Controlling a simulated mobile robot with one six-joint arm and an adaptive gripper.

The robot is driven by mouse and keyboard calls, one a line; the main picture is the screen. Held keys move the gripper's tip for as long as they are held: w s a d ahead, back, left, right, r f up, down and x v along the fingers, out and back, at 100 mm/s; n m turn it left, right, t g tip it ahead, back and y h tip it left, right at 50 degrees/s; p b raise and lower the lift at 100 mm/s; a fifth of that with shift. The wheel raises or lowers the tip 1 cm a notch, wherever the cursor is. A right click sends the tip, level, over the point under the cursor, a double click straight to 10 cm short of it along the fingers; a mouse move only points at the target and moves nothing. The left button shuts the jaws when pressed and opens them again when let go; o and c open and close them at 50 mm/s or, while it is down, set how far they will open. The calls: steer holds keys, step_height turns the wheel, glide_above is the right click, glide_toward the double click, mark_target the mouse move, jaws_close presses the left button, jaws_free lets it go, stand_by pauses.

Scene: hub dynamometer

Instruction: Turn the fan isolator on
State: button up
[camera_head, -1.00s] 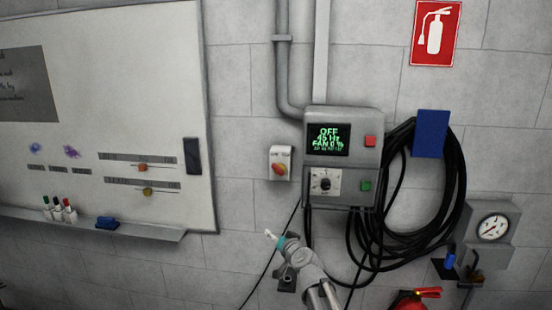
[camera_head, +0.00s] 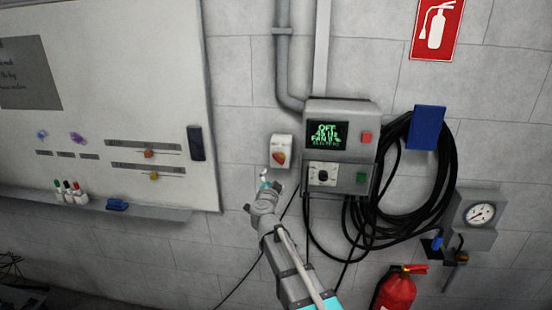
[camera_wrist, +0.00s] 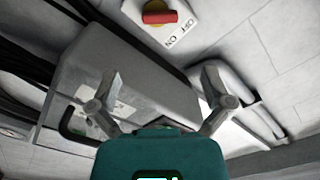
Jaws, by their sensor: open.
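The fan isolator (camera_head: 281,152) is a small pale box on the wall with a red handle on a yellow disc, left of the control box (camera_head: 342,130). In the wrist view the isolator (camera_wrist: 160,18) is at the top, with OFF and ON printed beside its red handle. The handle's exact setting is hard to tell. The control box display (camera_head: 327,135) reads OFF. My gripper (camera_head: 265,177) is just below and left of the isolator in the head view. In the wrist view my gripper (camera_wrist: 160,85) has its fingers spread wide, with nothing between them.
Black cable coils (camera_head: 410,180) hang right of the control box, under a blue panel (camera_head: 427,127). The whiteboard (camera_head: 110,90) and its tray are on the left. A red extinguisher (camera_head: 395,290) stands lower right. The wall around the isolator is mostly clear.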

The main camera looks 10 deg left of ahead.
mark_target(278, 160)
steer(key=shift+w, duration=0.1)
steer(key=w, duration=1.3)
steer(key=shift+w+d, duration=0.25)
steer(key=shift+w, duration=0.1)
